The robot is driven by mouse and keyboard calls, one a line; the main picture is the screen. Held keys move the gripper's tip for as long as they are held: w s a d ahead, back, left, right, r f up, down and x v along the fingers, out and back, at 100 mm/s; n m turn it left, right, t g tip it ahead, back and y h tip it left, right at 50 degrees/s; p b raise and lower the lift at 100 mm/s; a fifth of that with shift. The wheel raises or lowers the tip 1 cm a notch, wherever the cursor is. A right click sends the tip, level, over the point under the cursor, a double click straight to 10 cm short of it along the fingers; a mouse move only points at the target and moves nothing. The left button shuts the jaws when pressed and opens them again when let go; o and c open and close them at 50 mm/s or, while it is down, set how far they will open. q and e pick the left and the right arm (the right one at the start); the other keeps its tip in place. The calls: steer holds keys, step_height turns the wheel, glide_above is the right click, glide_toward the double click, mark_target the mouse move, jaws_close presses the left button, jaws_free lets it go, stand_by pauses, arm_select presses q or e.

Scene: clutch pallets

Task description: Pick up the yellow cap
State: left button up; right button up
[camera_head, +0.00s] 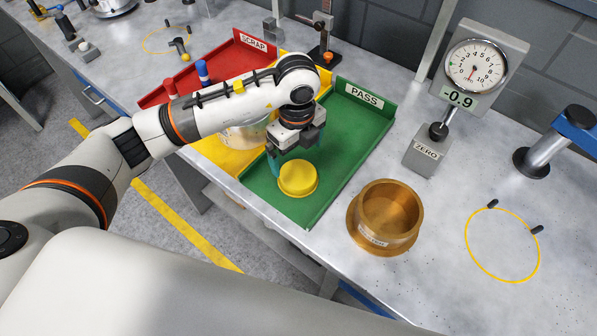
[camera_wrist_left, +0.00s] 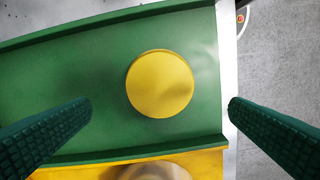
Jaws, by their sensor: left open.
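The yellow cap (camera_head: 298,178) is a round, flat-topped disc on the floor of the green PASS tray (camera_head: 338,150), near its front end. In the left wrist view the cap (camera_wrist_left: 160,84) lies on the green floor between and beyond my two finger pads. My left gripper (camera_head: 290,150) is above the tray, just behind the cap in the head view. It is open and empty, with its dark green fingers (camera_wrist_left: 158,125) wide apart on either side, not touching the cap. My right gripper is not in view.
A yellow tray (camera_head: 215,152) holding a pale round part adjoins the green tray, with the red SCRAP tray (camera_head: 222,63) beyond. A brass ring (camera_head: 388,215) stands right of the PASS tray, near a dial gauge (camera_head: 475,62).

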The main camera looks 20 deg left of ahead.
mark_target(299, 175)
arm_select(q)
step_height(299, 175, down, 3)
steer(key=shift+r+p, duration=0.1)
steer(key=shift+p, duration=0.2)
steer(key=shift+d+f, duration=0.1)
steer(key=shift+f, duration=0.25)
steer(key=f, duration=0.1)
steer(key=f+p, duration=0.2)
steer(key=shift+s+d+f, duration=0.25)
steer(key=shift+w+f, duration=0.1)
steer(key=shift+f, duration=0.45)
steer(key=c, duration=0.9)
